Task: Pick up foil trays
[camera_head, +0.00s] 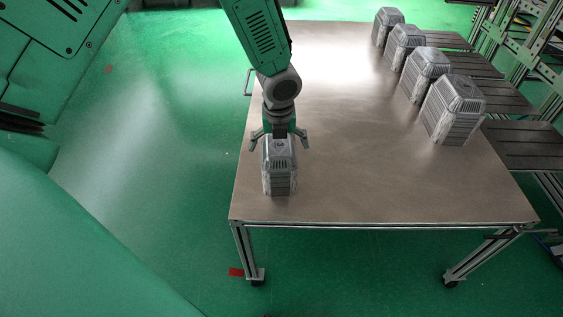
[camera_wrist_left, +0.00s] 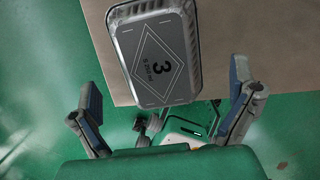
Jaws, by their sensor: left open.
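A stack of silver foil trays (camera_head: 280,172) stands near the left front of the metal table (camera_head: 340,185). My left gripper (camera_head: 279,146) is open just above and behind this stack, with a finger out to each side. In the left wrist view the top tray (camera_wrist_left: 155,55) shows a diamond mark with a 3, and the open left gripper (camera_wrist_left: 168,108) has its fingers wide apart, with nothing between the tips. Several more foil tray stacks stand in a row along the table's right side, the nearest one (camera_head: 455,110) at the front. My right gripper is not in view.
Dark slatted shelves (camera_head: 522,143) on a metal frame adjoin the table's right side. The middle of the table is bare. A wire handle (camera_head: 247,82) sticks out at the table's left edge. Green floor lies around the table.

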